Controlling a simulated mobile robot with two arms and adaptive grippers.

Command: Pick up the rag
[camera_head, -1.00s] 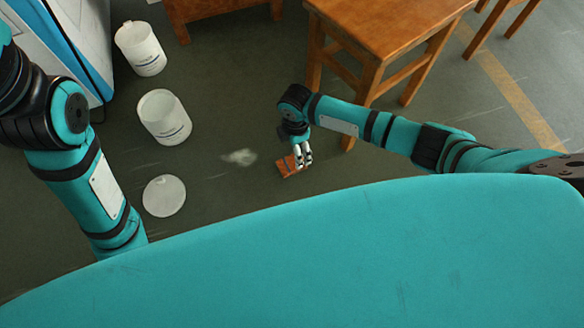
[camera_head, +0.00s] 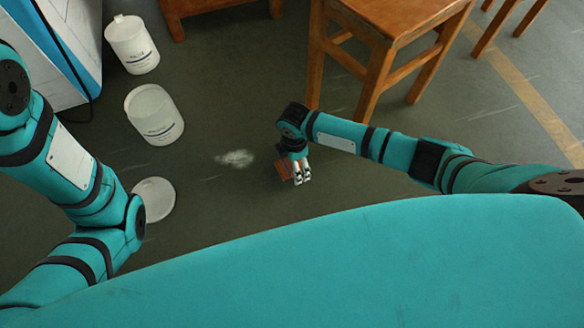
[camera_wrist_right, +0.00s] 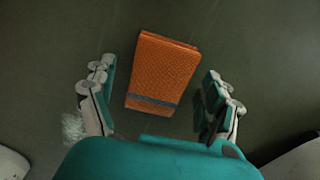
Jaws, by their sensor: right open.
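The rag is a folded orange cloth with a dark stripe near one end. It lies on the floor between the open fingers of my right gripper in the right wrist view, where the rag (camera_wrist_right: 163,72) shows nearly whole. In the head view, the rag (camera_head: 282,172) is partly hidden behind my right gripper (camera_head: 300,180). In the right wrist view my right gripper (camera_wrist_right: 160,100) is open, with one finger on each side of the rag and gaps to both. I cannot tell how high the fingers are above the floor. My left arm shows at the left, but its gripper is not visible.
Two white buckets (camera_head: 155,115) (camera_head: 131,45) stand on the floor at the left. A round white lid (camera_head: 155,198) lies partly behind my left arm. A pale patch (camera_head: 236,158) is on the floor left of the rag. A wooden stool (camera_head: 395,18) stands behind my right arm.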

